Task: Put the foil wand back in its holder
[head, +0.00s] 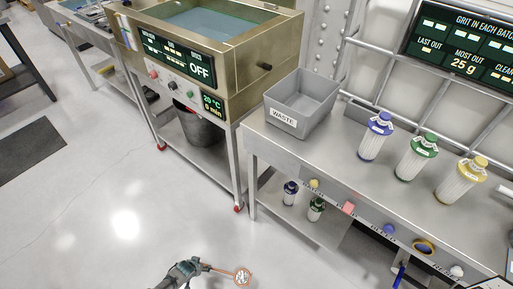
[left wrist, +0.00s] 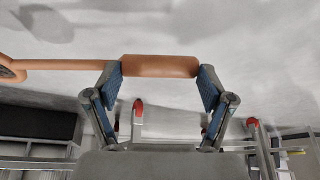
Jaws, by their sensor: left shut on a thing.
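In the left wrist view the thick handle (left wrist: 160,66) lies crosswise between the two blue-padded fingers of my left gripper (left wrist: 160,74). The shaft runs left to the round end, cut by the picture edge. I cannot make out a holder for the wand. My right gripper is not in view.
A steel bench (head: 340,165) at right bears a grey waste bin (head: 300,103) and three capped filter canisters (head: 376,137). A steel tank machine (head: 205,65) stands behind.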

